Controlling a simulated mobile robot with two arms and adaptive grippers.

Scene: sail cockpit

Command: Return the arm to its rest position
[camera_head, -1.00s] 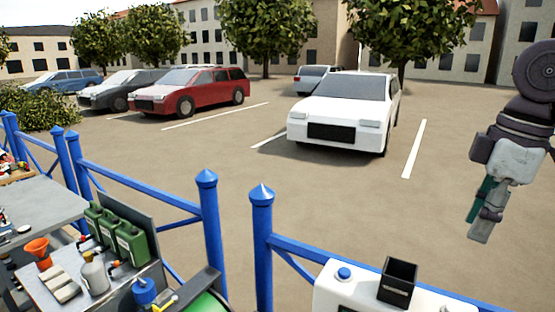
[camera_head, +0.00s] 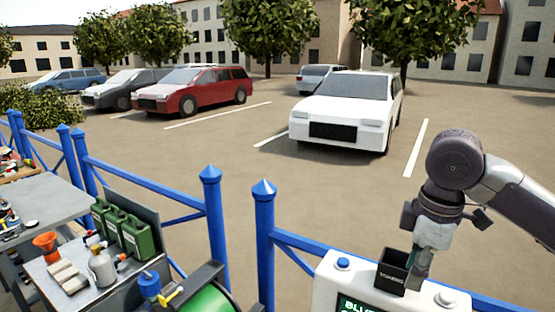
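My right arm comes in from the right edge and bends down at a dark round joint. My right gripper (camera_head: 418,276) points down at the right side of a small black open-topped box (camera_head: 391,278) on a white console (camera_head: 325,287). The fingers overlap the box's right edge in the picture; I cannot tell whether they touch it. A teal strip shows along the gripper. The fingers are seen edge-on and small, so their opening is unclear. My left gripper is out of view.
The console has a blue button (camera_head: 343,264), a pale knob (camera_head: 445,299) and a lit screen (camera_head: 357,305). A blue fence (camera_head: 264,240) runs behind it. Parked cars stand beyond.

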